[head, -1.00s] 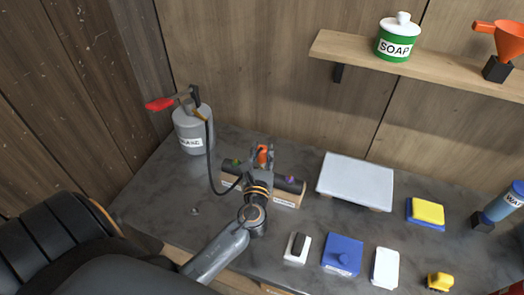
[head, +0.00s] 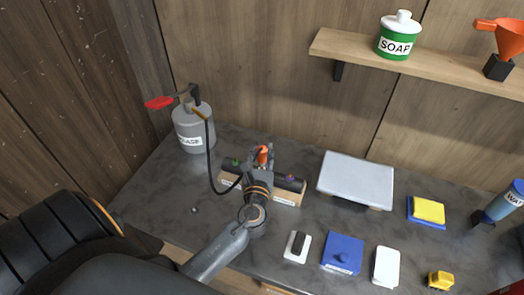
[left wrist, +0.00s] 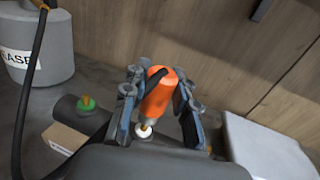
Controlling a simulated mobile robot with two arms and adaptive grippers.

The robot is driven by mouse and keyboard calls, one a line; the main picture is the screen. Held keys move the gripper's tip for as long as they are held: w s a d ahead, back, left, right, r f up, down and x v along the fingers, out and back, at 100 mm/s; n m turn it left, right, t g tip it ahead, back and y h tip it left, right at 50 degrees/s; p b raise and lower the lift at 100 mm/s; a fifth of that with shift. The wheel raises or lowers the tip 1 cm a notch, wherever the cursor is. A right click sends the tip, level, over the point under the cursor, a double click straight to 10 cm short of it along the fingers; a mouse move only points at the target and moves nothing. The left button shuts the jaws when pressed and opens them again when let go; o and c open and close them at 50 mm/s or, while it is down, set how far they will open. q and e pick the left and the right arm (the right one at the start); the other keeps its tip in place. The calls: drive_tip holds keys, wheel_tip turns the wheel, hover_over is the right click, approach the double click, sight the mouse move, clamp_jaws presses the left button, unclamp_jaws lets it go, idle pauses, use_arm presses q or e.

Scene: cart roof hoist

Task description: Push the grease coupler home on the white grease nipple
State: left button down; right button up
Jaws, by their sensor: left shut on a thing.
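My left gripper (left wrist: 160,100) is shut on the orange grease coupler (left wrist: 160,95), which stands tilted between its fingers. The coupler also shows in the head view (head: 263,155). The dark axle-like bar (head: 230,167) carries a green nipple (head: 235,162) on the left and a purple nipple (head: 290,178) on the right. My right gripper is not in view.
A grey grease can (head: 193,125) with a red handle stands at the left, its black hose (head: 209,165) looping to the gripper. A white raised plate (head: 355,180) is close on the right. Further right lie a blue box (head: 342,253) and a yellow sponge (head: 428,210).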

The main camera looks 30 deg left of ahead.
use_arm(q)
drive_tip(key=shift+f+b, duration=0.95)
drive_tip(key=shift+f, duration=0.2)
drive_tip(key=c, duration=1)
unclamp_jaws()
drive_tip(key=v, duration=1.2)
drive_tip(key=shift+d+f, duration=0.1)
drive_tip(key=shift+f, duration=0.05)
